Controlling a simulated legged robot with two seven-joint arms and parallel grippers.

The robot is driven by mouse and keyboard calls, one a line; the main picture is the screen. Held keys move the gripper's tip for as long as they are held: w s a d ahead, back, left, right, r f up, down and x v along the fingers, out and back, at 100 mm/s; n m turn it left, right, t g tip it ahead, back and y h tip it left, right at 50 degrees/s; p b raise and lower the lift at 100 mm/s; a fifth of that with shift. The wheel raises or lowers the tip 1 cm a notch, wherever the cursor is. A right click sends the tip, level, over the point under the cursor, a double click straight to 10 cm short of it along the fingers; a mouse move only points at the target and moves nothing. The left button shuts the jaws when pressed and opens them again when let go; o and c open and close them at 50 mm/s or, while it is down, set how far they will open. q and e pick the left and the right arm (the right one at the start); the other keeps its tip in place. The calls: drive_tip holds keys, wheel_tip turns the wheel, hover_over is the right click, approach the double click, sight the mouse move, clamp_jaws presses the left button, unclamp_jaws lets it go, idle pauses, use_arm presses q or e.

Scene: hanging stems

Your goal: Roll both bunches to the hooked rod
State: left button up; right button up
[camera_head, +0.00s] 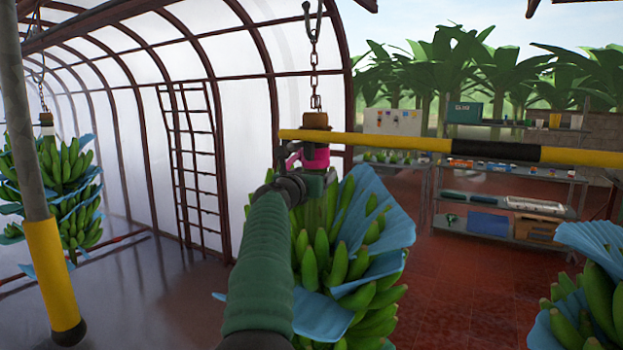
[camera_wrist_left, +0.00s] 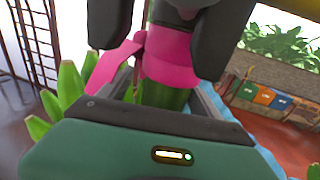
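A green banana bunch (camera_head: 338,255) with blue sheets hangs mid-view from a chain (camera_head: 313,60). Its stem has a pink band (camera_head: 316,157), also large in the left wrist view (camera_wrist_left: 170,62). My left gripper (camera_head: 305,182) is at this stem just below the band; in the wrist view its dark fingers flank the stem closely and look shut on it. A second bunch (camera_head: 600,300) shows partly at the lower right. Another bunch (camera_head: 62,190) hangs farther off at the left. A yellow and black rod (camera_head: 400,142) crosses level by the middle stem; I see no hook on it. My right gripper is out of view.
A pole with a yellow lower end (camera_head: 45,260) stands close at the left. A ladder-like frame (camera_head: 190,150) leans by the clear tunnel wall. Shelves (camera_head: 510,195) with trays and boxes stand at the back right. The red floor (camera_head: 450,290) between the bunches looks clear.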

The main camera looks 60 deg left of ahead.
sight(307, 205)
use_arm(q)
drive_tip(key=shift+s+d+f, duration=0.1)
drive_tip(key=shift+s+d, duration=0.1)
drive_tip(key=shift+s, duration=0.2)
drive_tip(key=b+v, duration=0.2)
drive_tip(key=v, duration=0.2)
drive_tip(key=shift+d+f, duration=0.1)
drive_tip(key=v, duration=0.7)
drive_tip(key=b+v, duration=0.1)
drive_tip(key=v, duration=0.3)
drive_tip(key=shift+w+d+r, duration=0.1)
drive_tip(key=shift+d+r, duration=0.2)
drive_tip(key=shift+r, duration=0.05)
drive_tip(key=shift+d, duration=0.2)
drive_tip(key=shift+s+a+f, duration=0.15)
drive_tip(key=shift+s+f, duration=0.05)
drive_tip(key=shift+s, duration=0.1)
drive_tip(key=shift+a, duration=0.1)
drive_tip(key=shift+f, duration=0.1)
